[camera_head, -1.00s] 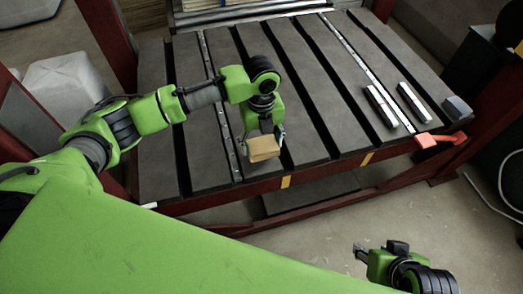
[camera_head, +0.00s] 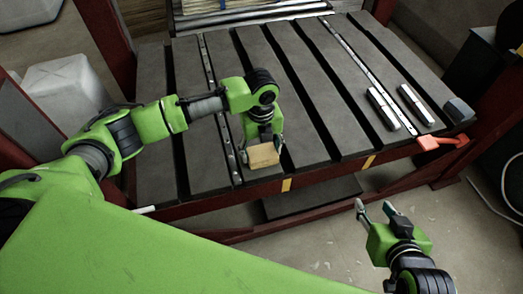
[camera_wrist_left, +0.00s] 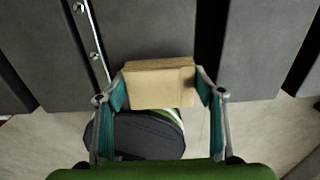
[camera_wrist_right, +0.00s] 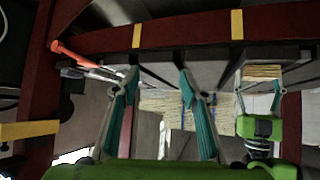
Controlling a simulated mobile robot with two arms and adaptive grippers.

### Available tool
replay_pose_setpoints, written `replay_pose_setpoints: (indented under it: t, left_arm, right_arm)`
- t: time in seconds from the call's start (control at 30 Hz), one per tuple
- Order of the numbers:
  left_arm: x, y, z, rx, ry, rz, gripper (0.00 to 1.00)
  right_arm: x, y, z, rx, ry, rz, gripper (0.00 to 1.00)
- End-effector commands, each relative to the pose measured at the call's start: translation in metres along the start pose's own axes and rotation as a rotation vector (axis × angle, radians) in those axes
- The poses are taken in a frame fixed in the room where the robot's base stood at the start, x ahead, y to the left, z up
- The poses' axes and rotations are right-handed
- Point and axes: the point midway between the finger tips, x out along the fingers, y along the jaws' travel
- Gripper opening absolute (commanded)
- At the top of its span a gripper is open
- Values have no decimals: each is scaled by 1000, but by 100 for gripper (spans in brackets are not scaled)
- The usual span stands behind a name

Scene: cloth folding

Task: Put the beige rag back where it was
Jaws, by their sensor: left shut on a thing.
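The beige rag (camera_head: 263,155) is a folded, block-like bundle near the front edge of the slotted grey table (camera_head: 215,75). My left gripper (camera_head: 263,150) is shut on it, with one finger on each side. In the left wrist view the rag (camera_wrist_left: 158,87) sits between the teal fingertips; whether it touches the table is unclear. My right gripper (camera_head: 374,207) is open and empty, off the table's front edge at the right. Its spread fingers also show in the right wrist view (camera_wrist_right: 158,76).
Two grey-white bars (camera_head: 383,108) (camera_head: 416,104) lie on the table's right side. An orange-red handle (camera_head: 441,142) and a dark block (camera_head: 459,109) are at the right corner. A red frame borders the table. The table's middle is clear.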

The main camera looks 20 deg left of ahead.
Motion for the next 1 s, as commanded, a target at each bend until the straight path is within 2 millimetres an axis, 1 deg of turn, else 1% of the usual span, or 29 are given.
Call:
replay_pose_setpoints:
  t: [0.13, 0.17, 0.2, 0.53, 0.67, 0.87, 1.0]
  left_arm:
    - [3, 0, 0, 0, 1, 1, 42]
    - [3, 0, 0, 0, 0, 0, 70]
    - [3, 0, 0, 0, 0, 0, 78]
    - [2, 0, 0, 0, 0, 0, 78]
    - [-3, 0, 0, 0, -1, -1, 78]
    - [-23, 0, 1, 0, -2, -1, 78]
    - [-40, 0, 0, 1, -1, -1, 78]
  right_arm:
    - [-1, 0, 3, 0, -15, 1, 40]
    - [-1, 0, 4, 0, -17, 1, 40]
    - [-1, 1, 4, 0, -16, 1, 40]
    - [0, 1, 4, 0, -16, 2, 40]
    - [-1, 0, 0, 0, -4, 1, 40]
    - [-12, 4, 38, 3, -169, 8, 40]
    - [-26, 8, 70, 7, -310, 17, 40]
